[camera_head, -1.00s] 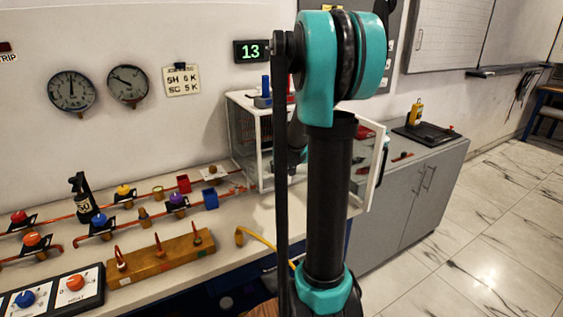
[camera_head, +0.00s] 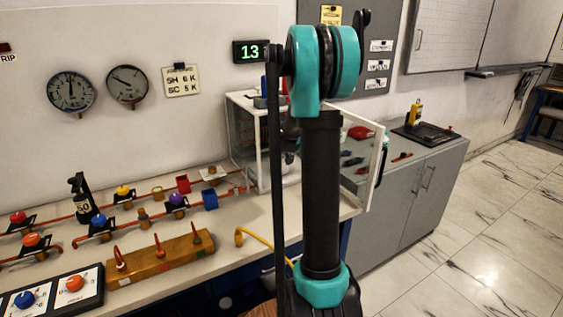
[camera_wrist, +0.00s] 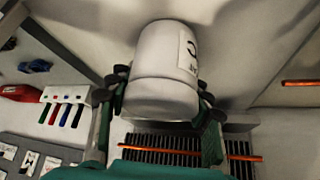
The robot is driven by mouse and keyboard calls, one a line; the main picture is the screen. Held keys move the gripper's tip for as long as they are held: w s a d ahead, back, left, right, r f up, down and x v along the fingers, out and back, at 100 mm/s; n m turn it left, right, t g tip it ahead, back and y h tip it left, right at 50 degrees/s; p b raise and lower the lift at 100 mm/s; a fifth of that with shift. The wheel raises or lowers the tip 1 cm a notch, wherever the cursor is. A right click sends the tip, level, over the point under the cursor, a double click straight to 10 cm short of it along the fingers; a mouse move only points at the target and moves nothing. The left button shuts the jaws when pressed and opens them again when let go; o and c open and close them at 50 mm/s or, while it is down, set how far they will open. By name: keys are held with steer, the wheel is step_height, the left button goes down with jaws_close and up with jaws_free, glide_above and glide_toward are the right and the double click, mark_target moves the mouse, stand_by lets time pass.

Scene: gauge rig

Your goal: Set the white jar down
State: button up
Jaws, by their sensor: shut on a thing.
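The white jar (camera_wrist: 165,62) fills the middle of the wrist view, with part of a dark letter label showing on its right side. My gripper (camera_wrist: 160,98) is shut on it, with one green and black finger on each side. Below the jar in that picture are a dark slotted grate (camera_wrist: 160,147) and a copper-coloured rod. I cannot tell whether the jar touches any surface. In the head view my arm hides the jar and most of the gripper, near the white-framed glass case (camera_head: 262,150).
The case's door (camera_head: 371,165) stands open to the right. The bench (camera_head: 215,255) carries pipes with coloured valves and a wooden block (camera_head: 160,258) with red-tipped pegs. A white rack with coloured handles (camera_wrist: 66,96) and a red object (camera_wrist: 20,93) lie left in the wrist view.

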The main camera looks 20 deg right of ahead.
steer(key=o, duration=1.4)
steer(key=shift+f, duration=0.1)
steer(key=shift+s+r, duration=0.1)
steer(key=shift+r, duration=0.2)
steer(key=s+a, duration=0.1)
steer(key=s, duration=0.3)
steer(key=s+a, duration=0.1)
steer(key=s, duration=0.3)
steer(key=s+a, duration=0.1)
steer(key=s, duration=0.3)
steer(key=shift+a+r, duration=0.15)
steer(key=shift+r, duration=0.2)
